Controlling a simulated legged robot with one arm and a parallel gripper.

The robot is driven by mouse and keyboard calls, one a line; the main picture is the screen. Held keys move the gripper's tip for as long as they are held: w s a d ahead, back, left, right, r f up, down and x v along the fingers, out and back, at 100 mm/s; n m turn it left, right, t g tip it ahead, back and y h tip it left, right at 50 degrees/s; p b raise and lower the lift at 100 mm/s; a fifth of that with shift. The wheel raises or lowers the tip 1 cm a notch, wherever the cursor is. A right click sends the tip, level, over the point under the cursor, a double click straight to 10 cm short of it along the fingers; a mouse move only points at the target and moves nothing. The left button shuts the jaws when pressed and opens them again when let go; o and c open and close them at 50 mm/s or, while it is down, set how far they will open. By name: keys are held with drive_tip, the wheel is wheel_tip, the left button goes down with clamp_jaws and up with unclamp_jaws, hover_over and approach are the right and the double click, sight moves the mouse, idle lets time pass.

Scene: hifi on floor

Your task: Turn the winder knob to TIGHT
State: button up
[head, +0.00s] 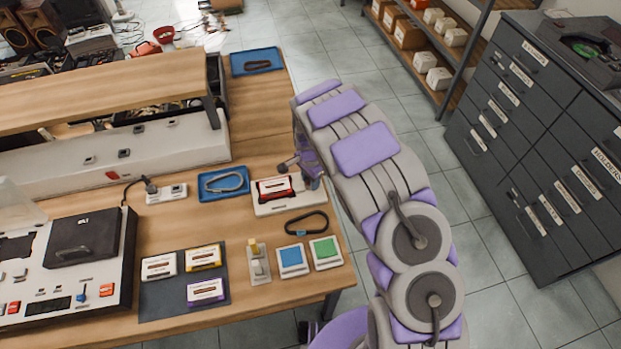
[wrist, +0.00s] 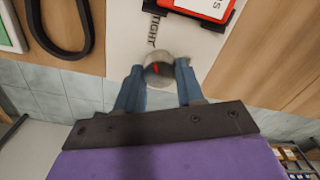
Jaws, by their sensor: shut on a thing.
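The winder (head: 290,208) is a pale block on the wooden table with a red cassette (head: 275,188) on it. In the wrist view the red cassette (wrist: 206,8) sits in a black holder at the top. The round grey knob (wrist: 158,68) has a red mark and sits at the near edge of the winder plate. The word TIGHT (wrist: 153,28) is printed beside it, reading sideways. My gripper (wrist: 158,78) has its two blue fingers on either side of the knob, shut on it. In the head view my arm hides the knob.
A black belt loop (head: 306,223) lies just in front of the winder, with blue and green cards (head: 325,253) below it. A blue tray (head: 223,184) with a grey loop is to the left. The table edge is close to my arm. Drawer cabinets (head: 545,130) stand at the right.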

sight(309, 181)
drive_tip(key=shift+w+a+r+m, duration=0.1)
drive_tip(key=shift+m, duration=0.5)
drive_tip(key=o, duration=1)
drive_tip(key=shift+a, duration=0.1)
drive_tip(key=shift+o, duration=0.2)
drive_tip(key=shift+r, duration=0.35)
wheel_tip(309, 181, up, 16)
drive_tip(key=p, duration=0.2)
drive_tip(key=shift+r, duration=0.2)
